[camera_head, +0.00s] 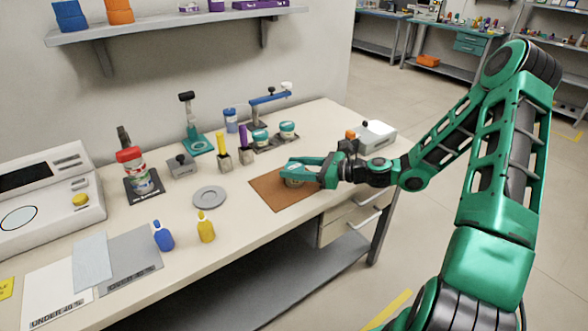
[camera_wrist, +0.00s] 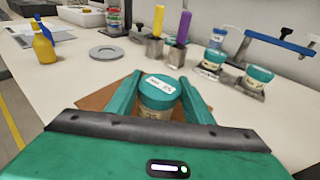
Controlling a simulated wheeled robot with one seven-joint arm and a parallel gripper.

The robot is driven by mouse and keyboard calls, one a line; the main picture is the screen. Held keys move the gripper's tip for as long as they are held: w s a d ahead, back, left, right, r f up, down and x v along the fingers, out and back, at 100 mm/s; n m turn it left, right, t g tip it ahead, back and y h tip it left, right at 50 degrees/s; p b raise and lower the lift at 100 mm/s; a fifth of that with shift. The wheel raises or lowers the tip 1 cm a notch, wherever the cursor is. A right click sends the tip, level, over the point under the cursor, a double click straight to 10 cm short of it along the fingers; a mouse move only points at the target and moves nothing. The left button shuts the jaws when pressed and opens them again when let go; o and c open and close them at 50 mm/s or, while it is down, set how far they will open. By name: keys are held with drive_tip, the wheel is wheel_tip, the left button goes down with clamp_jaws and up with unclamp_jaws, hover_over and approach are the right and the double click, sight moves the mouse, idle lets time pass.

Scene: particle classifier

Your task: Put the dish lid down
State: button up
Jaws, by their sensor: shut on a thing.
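My gripper (camera_head: 288,171) is low over the brown mat (camera_head: 265,194), shut around a small jar with a teal lid and a white label. In the wrist view the jar's teal lid (camera_wrist: 158,86) sits between the two green fingers, and its pale body (camera_wrist: 156,113) shows below. The jar looks upright. Whether its base touches the mat is hidden. No separate dish lid can be told for sure. A flat grey ring-shaped disc (camera_head: 209,196) lies on the bench left of the mat, and it also shows in the wrist view (camera_wrist: 107,52).
Two similar teal-lidded jars (camera_head: 287,130) stand on holders behind the mat. Purple (camera_head: 245,141) and yellow (camera_head: 222,146) handled tools stand upright behind-left. Yellow (camera_head: 205,227) and blue (camera_head: 163,236) bottles stand near the front edge. A white device (camera_head: 376,134) is to the right.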

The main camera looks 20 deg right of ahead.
drive_tip(key=shift+f, duration=0.25)
drive_tip(key=o, duration=1)
drive_tip(key=shift+o, duration=0.2)
drive_tip(key=shift+d, duration=0.1)
